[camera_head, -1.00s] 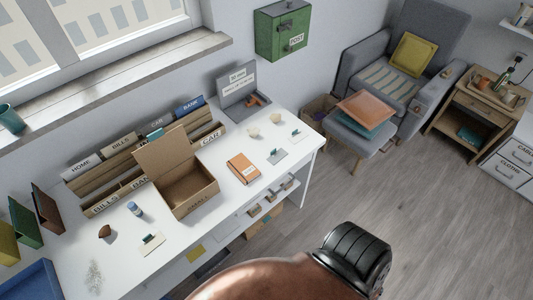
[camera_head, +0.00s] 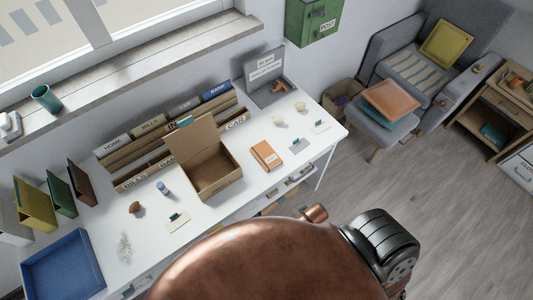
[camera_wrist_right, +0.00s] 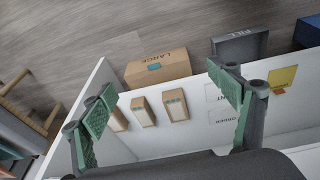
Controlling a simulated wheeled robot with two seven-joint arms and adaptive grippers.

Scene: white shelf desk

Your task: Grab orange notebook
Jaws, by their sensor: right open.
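The orange notebook (camera_head: 266,155) lies flat on the white desk (camera_head: 250,213), right of the open cardboard box, with a pale label on its cover. It does not show in the right wrist view. In that view my right gripper (camera_wrist_right: 165,115) is open and empty, its green-padded fingers spread wide in front of the desk's lower shelf compartments. In the head view a large copper-coloured part of my own body fills the bottom middle, and neither gripper can be made out there. My left gripper is not in view.
An open cardboard box (camera_head: 211,178) stands left of the notebook, with a file rack (camera_head: 175,134) behind. A blue tray (camera_head: 62,268) sits at the left. Below are small boxes and a LARGE carton (camera_wrist_right: 157,69).

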